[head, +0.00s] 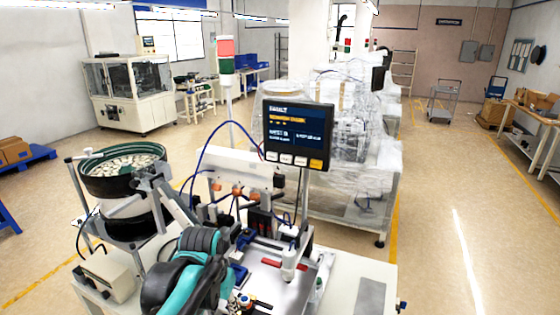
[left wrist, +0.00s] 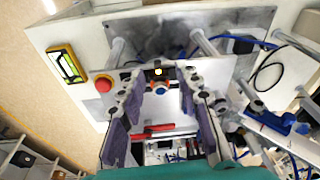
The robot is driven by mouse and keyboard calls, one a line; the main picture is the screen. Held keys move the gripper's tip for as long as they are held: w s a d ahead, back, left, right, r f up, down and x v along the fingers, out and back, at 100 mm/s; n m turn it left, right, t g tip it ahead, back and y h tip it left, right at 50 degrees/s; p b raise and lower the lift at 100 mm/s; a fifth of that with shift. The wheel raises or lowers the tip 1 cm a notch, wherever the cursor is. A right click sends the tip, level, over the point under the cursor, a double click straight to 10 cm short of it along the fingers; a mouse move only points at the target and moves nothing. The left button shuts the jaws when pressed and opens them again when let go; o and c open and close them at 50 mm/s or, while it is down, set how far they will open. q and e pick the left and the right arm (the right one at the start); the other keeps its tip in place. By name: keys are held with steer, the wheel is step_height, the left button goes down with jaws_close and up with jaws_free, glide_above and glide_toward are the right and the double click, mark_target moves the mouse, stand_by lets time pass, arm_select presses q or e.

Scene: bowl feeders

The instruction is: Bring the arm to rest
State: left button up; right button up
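My left arm, teal and dark grey, reaches over the machine table (head: 345,272) from the bottom of the head view. The left wrist view shows my left gripper (left wrist: 162,108) with its two purple-padded fingers wide apart. No finger touches anything that I can make out. A small orange and blue part (left wrist: 158,88) shows between the fingers in that view, over a pale plate; its distance from the fingers is unclear. A red bar (left wrist: 152,130) lies on the plate, and shows in the head view too (head: 270,264). My right gripper is in neither view.
A bowl feeder (head: 124,165) with pale parts stands at the left. A screen reading FAULT (head: 298,132) stands on a post behind the plate. A red stop button (left wrist: 103,83) and a yellow-framed panel (left wrist: 67,64) sit near the table edge.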

arm_select(q)
steer(key=s+a+f+n+t+b, duration=0.3)
steer(key=s+f+t+b, duration=0.2)
steer(key=s+f, duration=0.6)
steer(key=f+b, duration=0.1)
steer(key=b, duration=0.1)
steer(key=shift+s+a+f+b, duration=0.2)
steer(key=shift+s+f+b, duration=0.15)
steer(key=shift+b, duration=0.05)
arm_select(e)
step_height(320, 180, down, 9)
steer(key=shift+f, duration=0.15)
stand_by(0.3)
